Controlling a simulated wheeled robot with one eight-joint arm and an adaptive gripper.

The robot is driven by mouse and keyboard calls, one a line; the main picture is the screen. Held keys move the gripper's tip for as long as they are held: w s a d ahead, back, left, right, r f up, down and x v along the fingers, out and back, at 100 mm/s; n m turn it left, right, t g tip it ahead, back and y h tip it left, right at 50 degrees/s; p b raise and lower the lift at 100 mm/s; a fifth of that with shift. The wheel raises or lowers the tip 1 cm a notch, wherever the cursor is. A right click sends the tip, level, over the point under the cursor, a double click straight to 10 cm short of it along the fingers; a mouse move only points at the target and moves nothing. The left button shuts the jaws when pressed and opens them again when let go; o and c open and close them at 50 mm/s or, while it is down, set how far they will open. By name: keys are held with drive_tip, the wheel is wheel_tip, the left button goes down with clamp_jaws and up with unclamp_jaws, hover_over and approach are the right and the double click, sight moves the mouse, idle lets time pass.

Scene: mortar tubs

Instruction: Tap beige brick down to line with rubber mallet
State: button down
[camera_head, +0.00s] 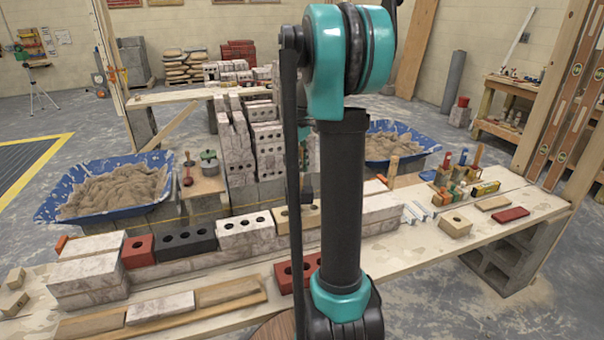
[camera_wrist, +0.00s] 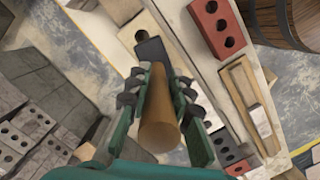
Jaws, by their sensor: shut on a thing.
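The beige brick (camera_head: 282,219) sits in the top course of the low brick wall, right of a pale three-hole brick. My arm hides part of it. In the wrist view my gripper (camera_wrist: 157,98) is shut on the round wooden handle of the rubber mallet (camera_wrist: 158,120). The mallet's dark head (camera_wrist: 150,49) points away beyond the fingertips. In the head view my arm hides the gripper, and a small dark shape beside the arm, above the beige brick, may be the mallet head. I cannot tell whether it touches the brick.
A yellowish line (camera_head: 190,219) runs along the wall. A dark brick (camera_head: 185,243) and red brick (camera_head: 137,250) stand left in the course. A loose red brick (camera_head: 291,277) lies in front. Blue mortar tubs (camera_head: 158,160) stand behind. Tools crowd the bench's right.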

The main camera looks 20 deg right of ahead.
drive_tip(key=shift+r, duration=0.1)
idle(1.1)
drive_tip(key=shift+f, duration=0.2)
idle(0.8)
drive_tip(key=shift+f, duration=2.2)
drive_tip(key=shift+r, duration=2.1)
